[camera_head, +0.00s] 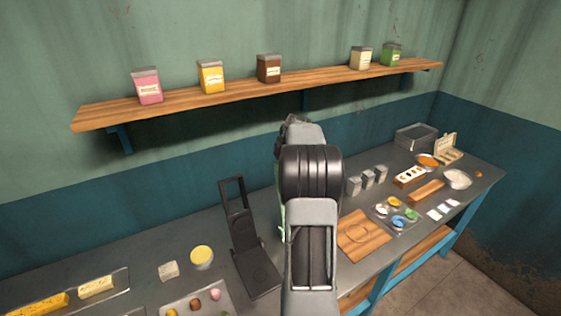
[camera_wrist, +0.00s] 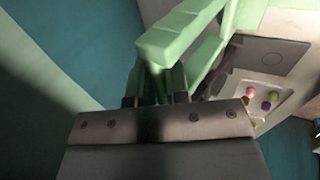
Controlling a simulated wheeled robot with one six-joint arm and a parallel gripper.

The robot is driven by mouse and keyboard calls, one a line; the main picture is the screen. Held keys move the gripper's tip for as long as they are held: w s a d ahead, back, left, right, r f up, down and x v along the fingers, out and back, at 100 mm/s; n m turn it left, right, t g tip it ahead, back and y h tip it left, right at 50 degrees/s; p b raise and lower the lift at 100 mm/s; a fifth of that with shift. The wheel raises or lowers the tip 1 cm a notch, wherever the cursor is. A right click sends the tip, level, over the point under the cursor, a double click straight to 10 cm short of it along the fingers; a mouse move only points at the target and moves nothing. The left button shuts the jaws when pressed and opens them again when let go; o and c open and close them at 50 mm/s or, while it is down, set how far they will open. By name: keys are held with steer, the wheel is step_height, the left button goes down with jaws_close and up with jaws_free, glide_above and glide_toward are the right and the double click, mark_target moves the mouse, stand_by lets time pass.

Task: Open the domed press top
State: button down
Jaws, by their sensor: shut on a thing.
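A pale green piece with thick bars (camera_wrist: 170,42) fills the upper middle of the wrist view. My gripper (camera_wrist: 156,88) is shut on a narrow part of it, one dark finger on each side. In the head view only a thin pale green sliver (camera_head: 282,213) shows at the left edge of my arm, which hides the rest. No dome shape shows, so I cannot tell whether this piece is the press top or its handle, nor how far it is open.
A black stand with an upright frame (camera_head: 246,235) is left of my arm; its flat plate shows in the wrist view (camera_wrist: 262,58). A tray with coloured balls (camera_head: 200,300) lies before it. A wooden board (camera_head: 362,233) is on the right. A shelf (camera_head: 190,103) with jars hangs above.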

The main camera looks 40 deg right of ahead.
steer(key=shift+f, duration=0.15)
steer(key=c, duration=1.1)
jaws_free()
steer(key=shift+v, duration=3.85)
